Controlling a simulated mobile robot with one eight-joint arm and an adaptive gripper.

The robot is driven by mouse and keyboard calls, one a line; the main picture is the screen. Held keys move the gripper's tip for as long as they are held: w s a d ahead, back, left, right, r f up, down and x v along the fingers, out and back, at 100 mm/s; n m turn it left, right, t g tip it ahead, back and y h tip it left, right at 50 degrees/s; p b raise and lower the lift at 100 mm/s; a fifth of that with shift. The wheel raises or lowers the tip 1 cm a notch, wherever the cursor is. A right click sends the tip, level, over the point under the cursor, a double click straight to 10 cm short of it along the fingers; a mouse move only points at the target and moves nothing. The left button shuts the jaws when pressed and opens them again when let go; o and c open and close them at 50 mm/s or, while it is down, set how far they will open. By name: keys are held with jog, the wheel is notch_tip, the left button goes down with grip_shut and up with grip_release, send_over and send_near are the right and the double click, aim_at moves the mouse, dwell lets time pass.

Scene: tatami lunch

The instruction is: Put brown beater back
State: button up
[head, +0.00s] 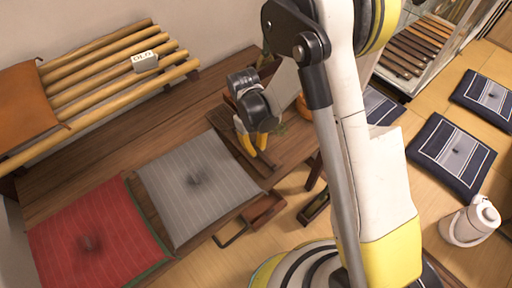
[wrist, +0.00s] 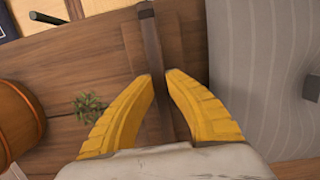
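A long dark brown bar (wrist: 152,45), which looks like the brown beater, runs over a wooden board in the wrist view. In the head view a dark bar (head: 266,161) shows at the fingertips on the low wooden table. My gripper (wrist: 158,77) has its two yellow fingers on either side of the bar, tips close to its edges. It also shows in the head view (head: 256,149), pointing down at the board. I cannot tell whether the fingers press on the bar or only straddle it. The bar's near end is hidden by my gripper.
A grey cushion (head: 196,182) and a red cushion (head: 86,243) lie left of the gripper. A small green plant (wrist: 91,107) and a round orange-brown thing (wrist: 18,122) are close by. A bamboo rack (head: 112,75) stands behind. An open drawer (head: 262,211) juts out in front.

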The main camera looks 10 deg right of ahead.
jog(key=o, duration=0.4)
jog(key=shift+c, duration=0.2)
notch_tip(320, 180, up, 12)
jog(key=w+a, duration=0.1)
jog(key=w, duration=0.1)
jog(key=shift+a, duration=0.15)
